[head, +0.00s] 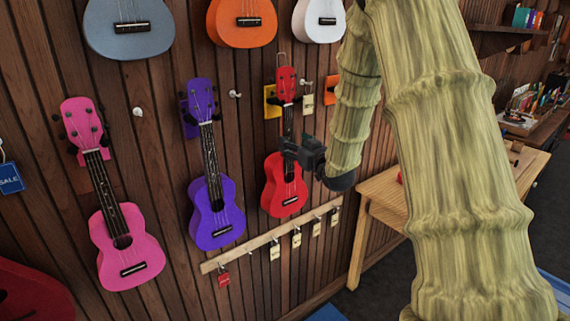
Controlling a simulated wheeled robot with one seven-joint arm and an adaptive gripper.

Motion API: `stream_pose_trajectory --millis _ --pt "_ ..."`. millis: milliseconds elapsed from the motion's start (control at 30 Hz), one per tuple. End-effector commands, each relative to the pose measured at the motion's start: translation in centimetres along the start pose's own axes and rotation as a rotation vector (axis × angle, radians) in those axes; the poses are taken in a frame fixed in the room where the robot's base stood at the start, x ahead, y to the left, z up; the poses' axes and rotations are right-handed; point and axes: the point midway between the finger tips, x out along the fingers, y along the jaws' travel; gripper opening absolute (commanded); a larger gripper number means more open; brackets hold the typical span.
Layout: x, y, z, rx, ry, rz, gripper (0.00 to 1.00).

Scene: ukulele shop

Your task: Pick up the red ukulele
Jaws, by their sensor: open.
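The red ukulele (285,186) hangs upright by its head on the wooden slat wall, right of the purple ukulele. Its red headstock (287,84) rests at a wall hanger. My gripper (289,151) is open in front of the ukulele, at the lower neck where it meets the body. The gripper hides part of the neck and the body's upper right edge. I cannot tell whether the fingers touch the neck or stand around it.
A purple ukulele (215,214) and a pink ukulele (127,248) hang to the left. A wooden rail (260,241) with hanging tags runs below. Blue, orange and white ukuleles hang above. A wooden table (383,197) stands at the right, partly behind my arm.

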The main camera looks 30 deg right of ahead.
Motion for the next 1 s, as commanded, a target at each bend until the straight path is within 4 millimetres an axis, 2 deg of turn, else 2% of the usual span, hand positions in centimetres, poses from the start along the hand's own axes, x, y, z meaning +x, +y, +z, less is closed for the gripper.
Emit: stream_pose_trajectory --millis 300,667,1000 --pt "3.3 -0.3 -0.2 -0.001 -0.003 0.000 0.62" --pt "3.8 -0.3 -0.1 0.000 -0.001 0.000 0.60" --pt "3.8 -0.3 -0.1 0.000 -0.001 0.001 0.00"
